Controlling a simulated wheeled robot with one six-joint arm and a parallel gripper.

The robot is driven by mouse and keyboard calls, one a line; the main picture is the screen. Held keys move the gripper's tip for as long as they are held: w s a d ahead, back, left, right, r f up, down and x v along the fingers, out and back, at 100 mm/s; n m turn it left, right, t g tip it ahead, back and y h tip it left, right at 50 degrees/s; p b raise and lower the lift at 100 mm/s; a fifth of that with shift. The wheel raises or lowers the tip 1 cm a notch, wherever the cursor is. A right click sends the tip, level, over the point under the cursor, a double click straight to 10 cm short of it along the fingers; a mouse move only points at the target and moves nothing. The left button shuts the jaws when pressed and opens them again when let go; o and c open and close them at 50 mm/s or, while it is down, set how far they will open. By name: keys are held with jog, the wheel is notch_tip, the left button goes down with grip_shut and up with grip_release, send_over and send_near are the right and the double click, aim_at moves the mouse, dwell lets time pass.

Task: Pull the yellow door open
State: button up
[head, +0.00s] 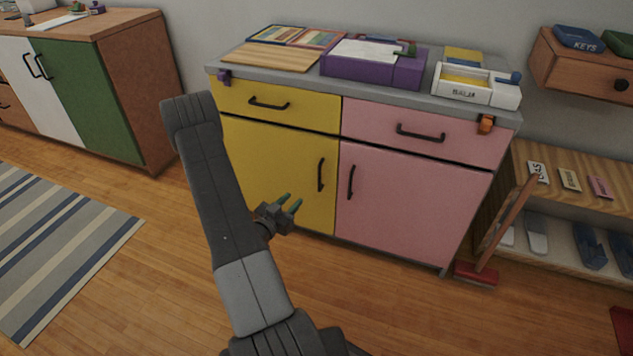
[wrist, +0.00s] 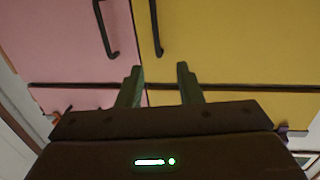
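The yellow door (head: 275,180) is the lower left door of the cabinet and stands closed. Its dark upright handle (head: 321,175) is near its right edge. My gripper (head: 293,203) is in front of the yellow door, below and left of the handle in the head view. Its greenish fingers are apart with nothing between them. In the wrist view, which looks upside down, the open fingers (wrist: 160,85) point toward the cabinet. The yellow door (wrist: 235,40) and its handle (wrist: 156,28) show beyond the fingertips, apart from them.
A pink door (head: 410,205) with its own handle (head: 351,182) adjoins on the right. A yellow drawer (head: 300,107) and a pink drawer (head: 460,144) sit above. A red-headed broom (head: 478,273) leans at the right. Wood floor lies clear in front; a striped rug (head: 60,245) is left.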

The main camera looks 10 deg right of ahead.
aim_at(319, 176)
jog(key=b+x, duration=0.3)
jog(key=x, duration=1)
jog(key=shift+d+f+h, duration=0.2)
jog(key=shift+d+h, duration=0.1)
jog(key=shift+d, duration=0.2)
jog(key=shift+w, duration=0.1)
grip_shut()
